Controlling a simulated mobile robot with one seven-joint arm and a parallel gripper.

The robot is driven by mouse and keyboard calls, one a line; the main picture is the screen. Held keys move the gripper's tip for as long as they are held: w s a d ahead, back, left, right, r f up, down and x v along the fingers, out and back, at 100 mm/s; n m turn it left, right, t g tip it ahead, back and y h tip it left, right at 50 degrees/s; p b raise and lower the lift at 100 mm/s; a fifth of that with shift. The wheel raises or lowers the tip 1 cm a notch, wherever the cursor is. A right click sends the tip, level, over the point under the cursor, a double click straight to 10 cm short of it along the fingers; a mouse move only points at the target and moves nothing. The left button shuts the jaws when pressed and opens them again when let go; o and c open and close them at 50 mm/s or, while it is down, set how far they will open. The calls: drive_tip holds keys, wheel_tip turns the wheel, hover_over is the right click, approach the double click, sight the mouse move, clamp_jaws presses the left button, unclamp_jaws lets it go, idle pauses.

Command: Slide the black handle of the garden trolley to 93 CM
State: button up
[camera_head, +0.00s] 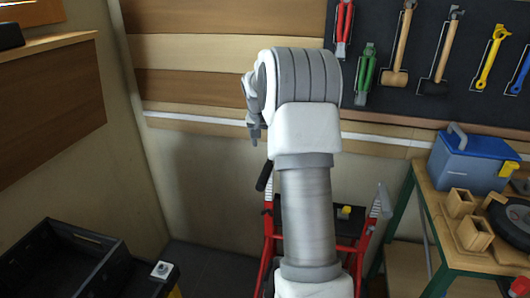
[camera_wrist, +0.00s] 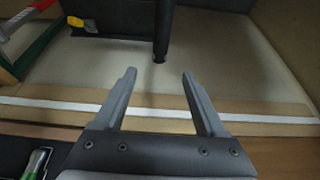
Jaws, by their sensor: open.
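The red garden trolley (camera_head: 268,228) stands behind my arm in the head view, and my arm hides much of its middle. Its black handle (camera_head: 265,176) sticks up at a tilt on the left side. My gripper (camera_head: 254,138) is above the handle and a little left of it, fingers pointing down. In the wrist view my gripper (camera_wrist: 160,72) is open and empty. The black handle (camera_wrist: 162,30) comes down from the top edge there, and its end lies in the gap just beyond the fingertips. I see no contact. No scale marks are readable.
A green-framed workbench (camera_head: 432,225) with a blue cooler box (camera_head: 468,165) stands at the right. A tool board (camera_head: 425,28) hangs on the back wall. A black crate (camera_head: 62,262) is at the lower left. Some floor shows between crate and trolley.

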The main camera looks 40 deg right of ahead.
drive_tip(key=x, duration=1.6)
drive_tip(key=shift+f, duration=0.45)
clamp_jaws()
